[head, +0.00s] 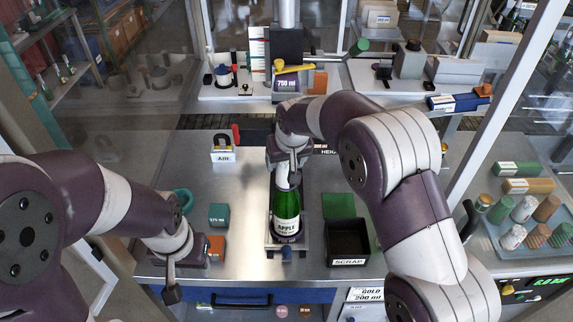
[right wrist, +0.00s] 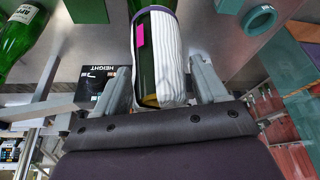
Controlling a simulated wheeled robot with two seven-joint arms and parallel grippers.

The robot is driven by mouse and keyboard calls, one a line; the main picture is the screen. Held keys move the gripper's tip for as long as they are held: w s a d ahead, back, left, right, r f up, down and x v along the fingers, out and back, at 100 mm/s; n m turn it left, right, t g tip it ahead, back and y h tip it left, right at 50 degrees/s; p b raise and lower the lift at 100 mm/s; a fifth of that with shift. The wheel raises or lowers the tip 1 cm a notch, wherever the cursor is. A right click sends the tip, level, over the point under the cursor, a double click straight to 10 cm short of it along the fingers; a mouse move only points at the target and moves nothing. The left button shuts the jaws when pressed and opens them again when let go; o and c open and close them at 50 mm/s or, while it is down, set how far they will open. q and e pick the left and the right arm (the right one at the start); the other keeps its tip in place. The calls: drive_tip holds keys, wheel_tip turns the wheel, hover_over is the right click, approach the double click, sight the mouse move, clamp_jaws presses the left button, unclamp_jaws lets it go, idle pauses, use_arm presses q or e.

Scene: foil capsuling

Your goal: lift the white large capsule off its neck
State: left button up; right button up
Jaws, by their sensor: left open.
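In the head view a green bottle with an "APPLE" label (head: 287,214) stands upright on a small stand. Its neck top is hidden behind my right gripper (head: 292,160). In the right wrist view the white capsule (right wrist: 173,60), pleated with a dark rim and a pink tab (right wrist: 141,30), lies between the fingers of my right gripper (right wrist: 163,75). Green glass shows beside the white. The fingers are close along both sides of the capsule; I cannot tell whether they touch it. My left gripper (head: 172,282) is open and empty, low at the left of the table.
A black scrap bin (head: 348,262) stands just right of the bottle. A teal block (head: 218,214), a teal ring (head: 183,201) and an orange block (head: 216,247) lie to the left. The left table middle is clear.

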drive_tip(key=c, duration=0.4)
drive_tip(key=shift+s+r, duration=0.1)
drive_tip(key=shift+r+b, duration=0.35)
drive_tip(key=shift+r, duration=0.05)
wheel_tip(320, 180, up, 8)
drive_tip(key=shift+f+b, duration=0.1)
drive_tip(key=shift+b, duration=0.85)
wheel_tip(320, 180, up, 6)
drive_tip(key=p, duration=0.5)
drive_tip(key=shift+p, duration=0.4)
